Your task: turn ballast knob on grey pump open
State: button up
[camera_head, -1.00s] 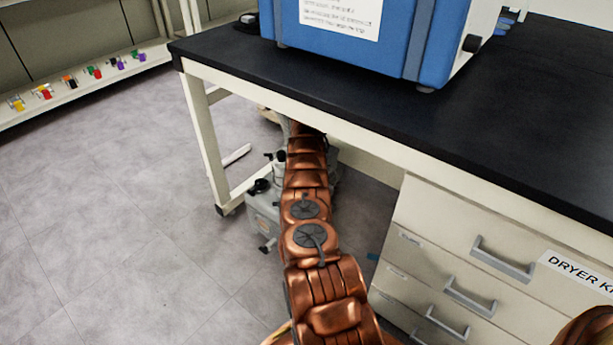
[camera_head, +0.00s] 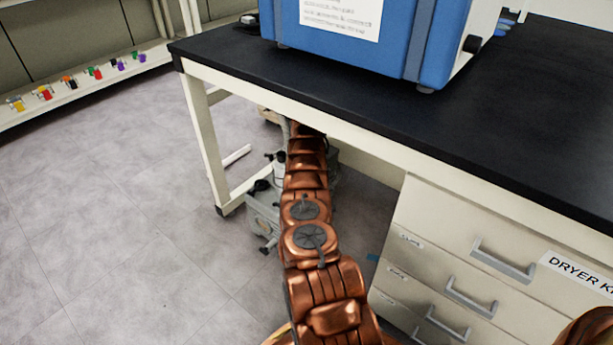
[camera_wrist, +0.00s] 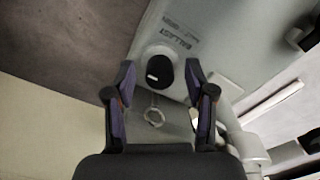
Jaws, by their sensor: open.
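The grey pump (camera_head: 262,208) stands on the floor under the bench, partly hidden behind my copper arm in the head view. In the wrist view the pump's grey face (camera_wrist: 215,75) carries the printed word BALLAST. Below that label is the black ballast knob (camera_wrist: 159,72) with a white mark on it. My gripper (camera_wrist: 160,82) is open, with one dark finger to each side of the knob. The knob shows between the fingertips, and I cannot tell how far it lies beyond them. In the head view the gripper is hidden under the bench.
The bench's black top (camera_head: 530,130) overhangs my arm and carries a blue machine (camera_head: 395,35). Bench drawers (camera_head: 470,270) stand to the right, and a white bench leg (camera_head: 205,140) to the left. A metal ring (camera_wrist: 154,117) hangs below the knob. The left floor is clear.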

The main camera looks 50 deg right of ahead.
jog(key=shift+r, duration=0.1)
jog(key=shift+r, duration=3.65)
